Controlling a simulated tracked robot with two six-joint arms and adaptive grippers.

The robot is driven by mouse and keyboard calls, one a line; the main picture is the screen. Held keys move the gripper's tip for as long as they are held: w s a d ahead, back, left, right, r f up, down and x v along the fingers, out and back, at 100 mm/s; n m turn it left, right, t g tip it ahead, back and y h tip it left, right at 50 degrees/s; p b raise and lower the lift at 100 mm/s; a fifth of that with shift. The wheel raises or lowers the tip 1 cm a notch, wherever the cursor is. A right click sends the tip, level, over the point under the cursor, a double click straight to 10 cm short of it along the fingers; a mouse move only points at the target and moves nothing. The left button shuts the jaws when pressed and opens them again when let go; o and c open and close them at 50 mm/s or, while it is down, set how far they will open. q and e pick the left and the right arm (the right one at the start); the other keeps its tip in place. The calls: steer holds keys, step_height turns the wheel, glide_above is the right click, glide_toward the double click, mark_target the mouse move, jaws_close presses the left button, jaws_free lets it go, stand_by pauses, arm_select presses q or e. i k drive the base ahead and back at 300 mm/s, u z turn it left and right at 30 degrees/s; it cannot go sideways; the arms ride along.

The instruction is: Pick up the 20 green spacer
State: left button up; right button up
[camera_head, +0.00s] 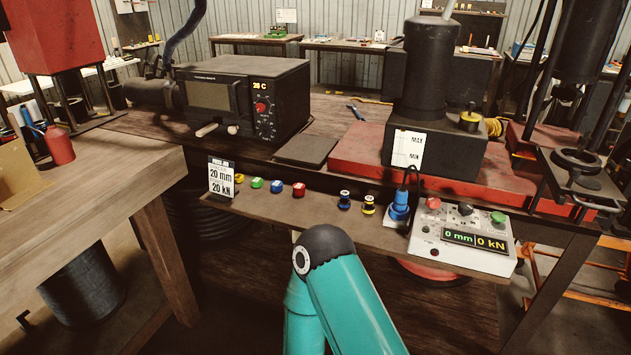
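The green spacer (257,183) is a small piece on the narrow brown shelf (310,213) along the front of the workbench. It stands in a row between a yellow spacer (239,180) on its left and a blue spacer (277,186) on its right. A red spacer (299,190) is farther right. Any number on the green spacer is too small to read. Neither of my grippers shows. A teal arm of mine with a dark joint rises from the bottom, in front of and below the shelf.
A card (221,179) reading 20 mm and 20 kN stands left of the row. Two dark spools, one blue-banded (344,199) and one yellow-banded (368,204), stand to the right. Beyond are a blue connector (399,208) and a control box (464,237) reading 0 mm, 0 kN.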

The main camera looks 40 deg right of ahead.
mark_target(256, 181)
steer(key=z, duration=0.55)
steer(key=i, duration=1)
